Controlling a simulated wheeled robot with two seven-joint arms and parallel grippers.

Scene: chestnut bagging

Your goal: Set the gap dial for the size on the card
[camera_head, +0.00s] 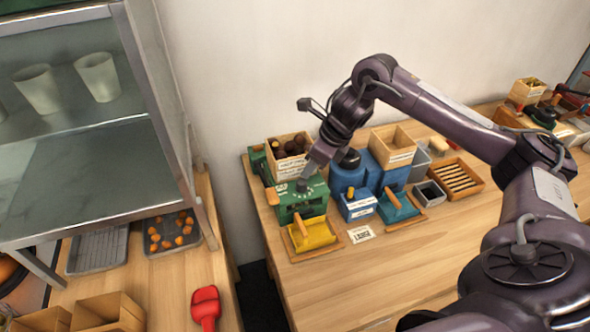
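The gap dial (303,187) is on the top of a green machine (288,208) near the left end of the wooden table. My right gripper (306,178) points down at the dial from above. Its fingertips are at or just over the dial; I cannot tell whether they touch it or are shut on it. A white card (361,234) lies on the table in front of the machines and appears to read "LARGE". My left gripper is not in view.
A wooden box of chestnuts (289,148) stands behind the dial. A yellow tray (312,235) is in front of the green machine. Blue machines (358,206) and an empty wooden box (393,147) stand to the right. The table front is clear. A metal shelf (85,150) stands left.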

